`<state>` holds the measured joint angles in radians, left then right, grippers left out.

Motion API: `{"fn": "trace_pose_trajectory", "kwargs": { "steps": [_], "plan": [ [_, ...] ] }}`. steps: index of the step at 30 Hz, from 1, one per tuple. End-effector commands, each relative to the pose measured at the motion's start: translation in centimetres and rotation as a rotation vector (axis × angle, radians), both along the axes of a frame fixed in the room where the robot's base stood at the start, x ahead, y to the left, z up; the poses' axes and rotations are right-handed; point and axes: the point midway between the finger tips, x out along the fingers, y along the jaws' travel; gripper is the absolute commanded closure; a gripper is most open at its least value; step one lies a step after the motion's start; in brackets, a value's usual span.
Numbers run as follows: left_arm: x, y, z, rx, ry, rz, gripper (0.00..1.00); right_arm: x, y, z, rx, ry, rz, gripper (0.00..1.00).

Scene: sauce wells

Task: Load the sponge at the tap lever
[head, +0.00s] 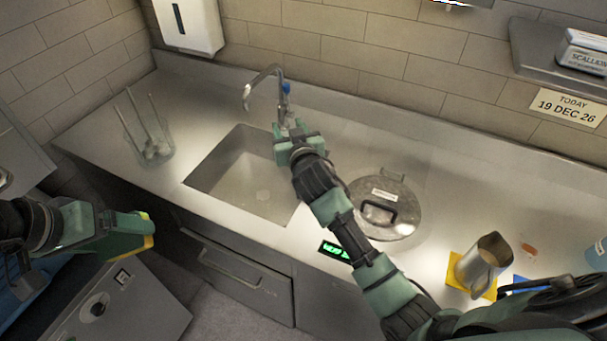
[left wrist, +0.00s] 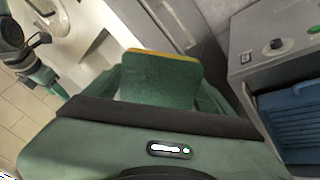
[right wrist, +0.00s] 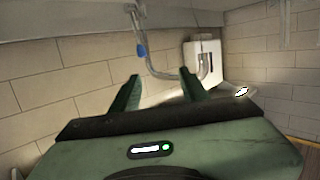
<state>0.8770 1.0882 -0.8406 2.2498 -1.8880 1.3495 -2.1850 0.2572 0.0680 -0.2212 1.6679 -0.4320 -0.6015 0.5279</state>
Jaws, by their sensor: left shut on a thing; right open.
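The sponge (head: 147,243), green with a yellow layer, is in my left gripper (head: 128,232), out in front of the counter at the left. In the left wrist view the sponge (left wrist: 160,76) sits between the fingers, which are shut on it. The tap (head: 263,75) rises behind the sink, with a blue-marked lever (head: 286,87) at its right. My right gripper (head: 290,133) is at the tap's base, below the lever. In the right wrist view its fingers are apart and empty, and the lever (right wrist: 141,50) shows beyond them. Contact with the tap cannot be told.
The sink basin (head: 235,190) is left of my right arm. A glass with utensils (head: 148,140) stands further left. A lidded round well (head: 398,222), a metal jug (head: 482,262) on a yellow mat and a blue cup (head: 598,254) are to the right.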

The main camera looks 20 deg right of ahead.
Motion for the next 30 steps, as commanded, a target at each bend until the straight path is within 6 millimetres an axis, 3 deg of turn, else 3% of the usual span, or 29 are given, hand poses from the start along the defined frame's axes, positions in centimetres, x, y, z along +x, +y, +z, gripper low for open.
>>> {"fn": "trace_pose_trajectory", "kwargs": {
  "steps": [15,21,30],
  "plan": [
    [0.0,0.0,0.0,0.000,0.000,0.000,0.47,-7.2,-1.6,-6.2,-0.007,0.222,-0.036,0.55],
    [0.0,0.0,0.0,0.000,0.000,0.000,0.47,-8.5,-1.8,-7.1,-0.009,0.261,-0.039,0.55],
    [0.0,0.0,0.0,0.000,0.000,0.000,0.47,-8.7,-1.8,-7.2,-0.010,0.268,-0.039,0.55]
  ]
}}
